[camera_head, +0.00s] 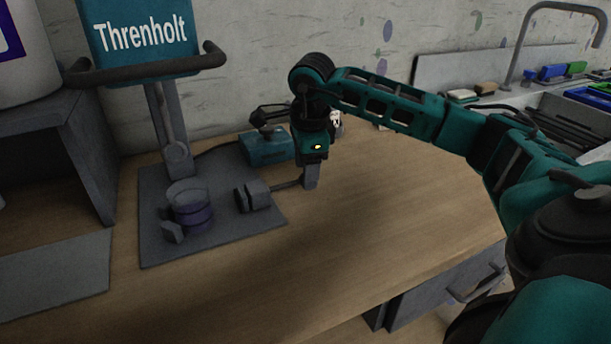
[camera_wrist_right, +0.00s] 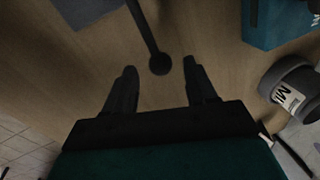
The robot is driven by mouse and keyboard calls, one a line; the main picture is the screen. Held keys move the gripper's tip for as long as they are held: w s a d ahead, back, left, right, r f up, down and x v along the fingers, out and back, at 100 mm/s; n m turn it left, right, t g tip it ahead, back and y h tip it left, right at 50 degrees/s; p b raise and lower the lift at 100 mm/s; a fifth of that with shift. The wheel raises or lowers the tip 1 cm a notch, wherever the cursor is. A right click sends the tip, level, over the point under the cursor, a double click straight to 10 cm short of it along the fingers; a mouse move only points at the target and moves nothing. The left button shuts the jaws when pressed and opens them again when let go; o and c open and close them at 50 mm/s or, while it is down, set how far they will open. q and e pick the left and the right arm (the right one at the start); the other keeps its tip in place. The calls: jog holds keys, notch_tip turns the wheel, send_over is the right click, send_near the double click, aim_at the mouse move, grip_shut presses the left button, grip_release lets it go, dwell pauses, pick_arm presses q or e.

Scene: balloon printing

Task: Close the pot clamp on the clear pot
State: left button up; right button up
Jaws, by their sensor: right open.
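The clear pot (camera_head: 187,196), with purple in its lower part, stands on the grey base plate (camera_head: 215,240) under the Threnholt machine. The pot clamp has one grey block (camera_head: 172,232) at the pot's front left and another grey block (camera_head: 254,195) at its right, apart from the pot. A clamp lever (camera_head: 287,185) runs right from that block to my right gripper (camera_head: 311,183). In the right wrist view, my right gripper (camera_wrist_right: 160,68) is open. The lever's round black knob (camera_wrist_right: 160,65) lies between its fingertips, with gaps on both sides. My left gripper is not in view.
The Threnholt press (camera_head: 145,40) rises behind the pot. A teal box (camera_head: 265,148) stands behind the clamp and also shows in the wrist view (camera_wrist_right: 282,22). A labelled mug-like object (camera_wrist_right: 289,90) is right of the fingers. The wooden table (camera_head: 400,220) is clear at front right.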

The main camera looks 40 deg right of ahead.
jog(key=shift+w+d+f, duration=0.1)
jog(key=shift+w+f, duration=0.1)
jog(key=shift+f, duration=0.85)
grip_shut()
